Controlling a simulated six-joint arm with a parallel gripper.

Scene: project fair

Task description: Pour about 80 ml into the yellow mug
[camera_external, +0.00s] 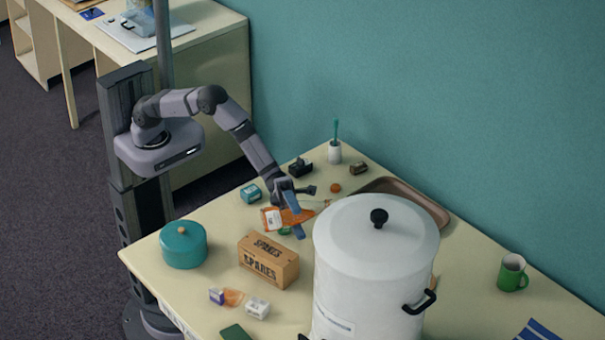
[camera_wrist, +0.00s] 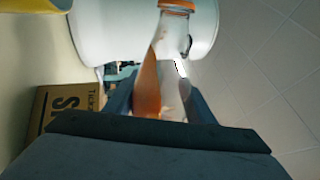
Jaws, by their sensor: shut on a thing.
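My gripper (camera_external: 293,213) is shut on a clear bottle with orange liquid (camera_external: 272,219), above the table at the left of the big white pot. The bottle also shows between the fingers in the wrist view (camera_wrist: 152,85). It is tipped far over, with the liquid along its lower side and its orange-rimmed mouth (camera_wrist: 177,7) pointing away from me. A yellow thing (camera_wrist: 22,12), perhaps the yellow mug, is cut off at the top left of the wrist view. No yellow mug shows in the external view; the pot may hide it.
The large white lidded pot (camera_external: 350,255) fills the front middle of the table. A SPARES box (camera_external: 268,262) and teal pot (camera_external: 183,245) stand left of it. A green mug (camera_external: 512,274) is at right, a brown tray (camera_external: 430,207) behind.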

